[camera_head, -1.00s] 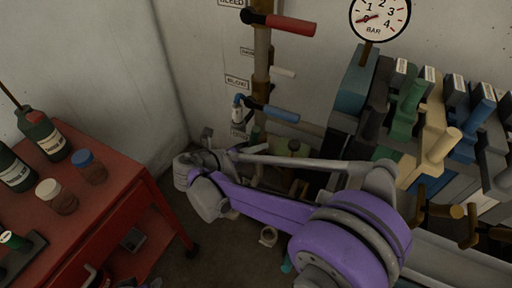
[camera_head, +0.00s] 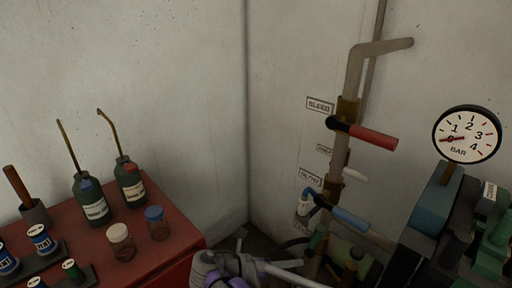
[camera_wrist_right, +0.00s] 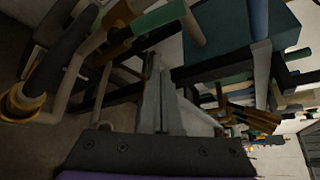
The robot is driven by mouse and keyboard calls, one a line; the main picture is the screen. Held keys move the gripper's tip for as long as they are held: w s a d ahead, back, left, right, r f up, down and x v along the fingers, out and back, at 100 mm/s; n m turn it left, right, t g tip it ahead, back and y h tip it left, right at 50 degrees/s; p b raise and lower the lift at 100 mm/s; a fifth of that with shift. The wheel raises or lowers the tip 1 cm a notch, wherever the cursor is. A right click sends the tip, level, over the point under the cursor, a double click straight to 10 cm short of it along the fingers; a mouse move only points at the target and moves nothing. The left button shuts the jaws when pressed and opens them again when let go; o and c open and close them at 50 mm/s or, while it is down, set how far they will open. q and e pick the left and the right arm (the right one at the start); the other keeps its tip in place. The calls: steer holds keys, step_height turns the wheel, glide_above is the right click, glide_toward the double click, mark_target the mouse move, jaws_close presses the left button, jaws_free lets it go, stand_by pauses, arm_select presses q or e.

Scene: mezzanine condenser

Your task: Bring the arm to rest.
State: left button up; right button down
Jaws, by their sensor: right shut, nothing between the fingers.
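My right arm (camera_head: 230,270) shows at the bottom edge of the head view as grey and purple links, mostly cut off by the frame. My right gripper (camera_wrist_right: 160,80) shows in the right wrist view, with its grey fingers together and nothing between them. Dark bars and pipes lie beyond the fingers; I cannot tell how near they are. My left gripper is in neither view.
A red cart (camera_head: 170,262) at left carries bottles, jars and small cans. A vertical pipe (camera_head: 343,150) has a red-handled valve (camera_head: 362,133) and a blue-handled valve (camera_head: 337,212). A pressure gauge (camera_head: 467,134) stands right, above green and dark blocks.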

steer(key=s+d+m+g+y+p, duration=0.1)
steer(key=s+d+m+y+p, duration=0.45)
steer(key=s+d+m, duration=0.55)
arm_select(q)
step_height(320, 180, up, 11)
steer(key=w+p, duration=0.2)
steer(key=p, duration=0.2)
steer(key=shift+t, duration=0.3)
arm_select(e)
steer(key=s+a+r+m+t+y, duration=0.1)
steer(key=s+a+m+y, duration=0.4)
steer(key=m, duration=1.5)
steer(key=s+t+y, duration=0.1)
steer(key=y, duration=0.2)
steer(key=shift+s+a+m+t, duration=0.15)
steer(key=shift+s+m+t, duration=0.15)
steer(key=shift+s+m, duration=0.1)
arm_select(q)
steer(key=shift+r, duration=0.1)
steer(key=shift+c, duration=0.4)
arm_select(e)
steer(key=shift+r, duration=0.1)
